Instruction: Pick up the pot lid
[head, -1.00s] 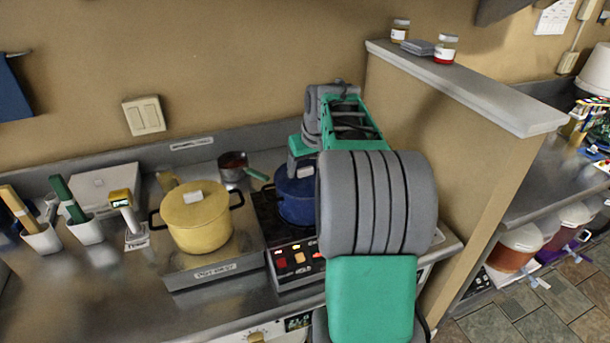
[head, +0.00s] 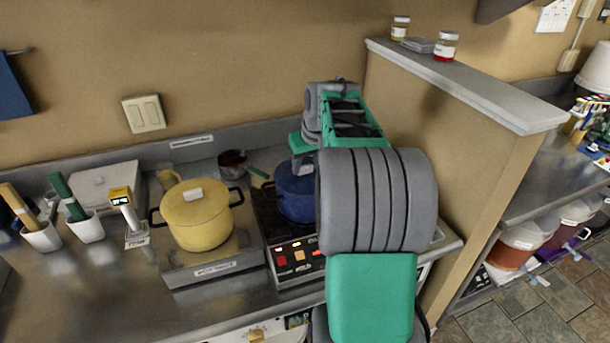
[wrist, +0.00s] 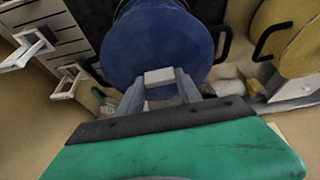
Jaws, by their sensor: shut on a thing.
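The pot lid (wrist: 157,42) is a round blue disc with a pale block-shaped knob, seen in the wrist view. It sits on or just over the blue pot (head: 295,196) on the black hob; I cannot tell whether there is a gap. My gripper (wrist: 160,80) is shut on the lid's knob, with one finger on each side. In the head view my arm hides most of the lid and the gripper's fingertips. A dark pot handle (wrist: 223,45) shows beside the lid.
A yellow lidded pot (head: 197,215) stands left of the hob (head: 296,262). A small saucepan (head: 233,164) is behind. White cups (head: 42,237) with coloured handles stand at the far left. A partition wall (head: 450,160) rises close to the right of my arm.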

